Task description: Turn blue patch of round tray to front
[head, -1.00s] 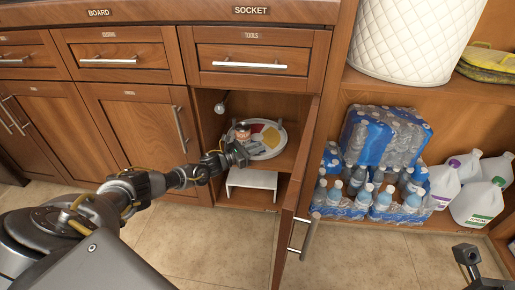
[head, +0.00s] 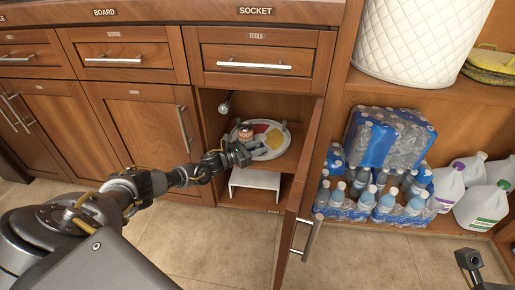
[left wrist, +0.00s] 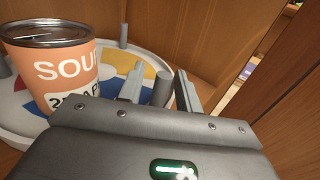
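The round tray (head: 285,146) sits on a shelf inside the open cabinet, with coloured patches and upright grey pegs at its rim. In the head view red (head: 262,128) and yellow (head: 273,138) patches show; my left gripper (head: 238,154) covers part of the tray. In the left wrist view blue (left wrist: 116,85) shows beyond the soup can (left wrist: 62,70), beside yellow (left wrist: 130,62). My left gripper (left wrist: 160,88) is open, its fingers on either side of a grey peg (left wrist: 163,88); contact is unclear. My right gripper (head: 468,258) is low at the right edge, away from the tray.
The open cabinet door (head: 306,170) stands right of the tray. A white stand (head: 256,182) is below the shelf. Bottled water packs (head: 375,185) and white jugs (head: 482,207) occupy the right shelf. The floor in front is clear.

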